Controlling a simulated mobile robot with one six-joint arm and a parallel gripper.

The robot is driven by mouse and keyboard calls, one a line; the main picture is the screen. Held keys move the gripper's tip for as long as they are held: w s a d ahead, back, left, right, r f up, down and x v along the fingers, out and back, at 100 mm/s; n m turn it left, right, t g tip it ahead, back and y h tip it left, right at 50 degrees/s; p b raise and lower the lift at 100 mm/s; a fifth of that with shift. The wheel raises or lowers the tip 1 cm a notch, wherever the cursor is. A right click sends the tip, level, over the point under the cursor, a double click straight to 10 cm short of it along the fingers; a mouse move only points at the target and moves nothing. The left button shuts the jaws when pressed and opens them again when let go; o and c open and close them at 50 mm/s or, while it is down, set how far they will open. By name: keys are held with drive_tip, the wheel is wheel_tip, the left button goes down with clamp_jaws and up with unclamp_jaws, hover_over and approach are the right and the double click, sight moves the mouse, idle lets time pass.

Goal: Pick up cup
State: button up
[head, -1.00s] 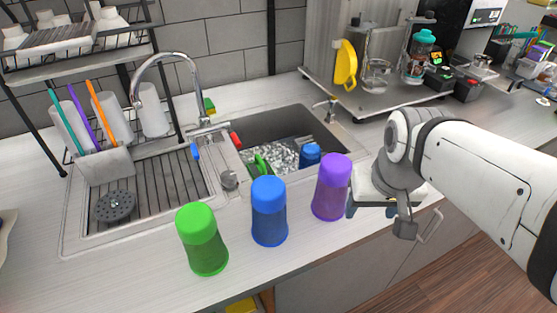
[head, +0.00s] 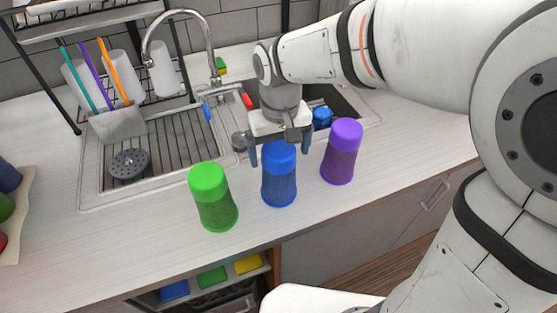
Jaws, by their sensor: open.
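The jaws are open and hold nothing. The gripper body overlaps the top of the blue cup in the view. I cannot tell whether the fingers touch it.
Behind the cups is the sink with a tall faucet (head: 180,70), and a blue item (head: 321,118) in the basin. A drying tray (head: 160,150) with a strainer (head: 129,164) is at left. A tray (head: 20,215) with coloured items is at the left edge. The counter's front left is clear.

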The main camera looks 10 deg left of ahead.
wheel_tip(320, 180, down, 4)
drive_tip(key=shift+a+r, duration=0.15)
drive_tip(key=shift+r, duration=0.1)
drive_tip(key=c, duration=1.1)
drive_tip(key=shift+c, duration=0.2)
